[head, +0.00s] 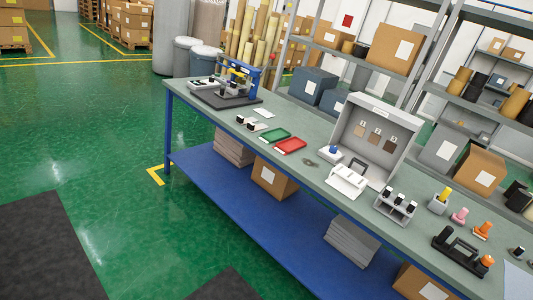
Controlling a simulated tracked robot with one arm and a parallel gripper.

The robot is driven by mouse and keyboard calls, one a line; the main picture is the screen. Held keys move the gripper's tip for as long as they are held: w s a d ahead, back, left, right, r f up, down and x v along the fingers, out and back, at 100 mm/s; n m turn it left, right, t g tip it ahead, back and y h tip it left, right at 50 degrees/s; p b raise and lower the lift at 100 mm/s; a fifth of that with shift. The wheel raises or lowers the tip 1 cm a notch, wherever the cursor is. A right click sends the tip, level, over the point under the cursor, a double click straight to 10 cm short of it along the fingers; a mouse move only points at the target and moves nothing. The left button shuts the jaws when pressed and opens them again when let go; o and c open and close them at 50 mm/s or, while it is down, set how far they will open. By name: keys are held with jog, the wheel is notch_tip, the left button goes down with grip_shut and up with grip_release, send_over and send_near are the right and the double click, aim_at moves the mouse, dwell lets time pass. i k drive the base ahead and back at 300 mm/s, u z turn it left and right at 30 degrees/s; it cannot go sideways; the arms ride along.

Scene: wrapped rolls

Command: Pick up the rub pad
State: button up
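My gripper is not in view. I cannot tell for certain which item is the rub pad. Two small black-and-white pieces lie close together near the far end of the bench: one (240,120) and, just right of it, another (251,126). They are too small to make out in detail. Behind them, a blue-framed bench device (238,82) stands on a dark base plate. A green tray (274,135) and a red tray (291,146) lie to their right on the grey-green bench top (318,172).
A grey viewing booth (376,138), a white device (347,181), a rack of small bottles (397,205) and a black holder (460,251) stand along the bench. A blue lower shelf (270,212) holds boxes. Green floor (110,170) is open at left. Shelving stands behind.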

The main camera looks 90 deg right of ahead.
aim_at(458, 219)
jog(key=z, duration=1.2)
jog(key=i, duration=0.1)
jog(key=z, duration=2.55)
jog(key=i, duration=1.65)
jog(key=u, duration=0.1)
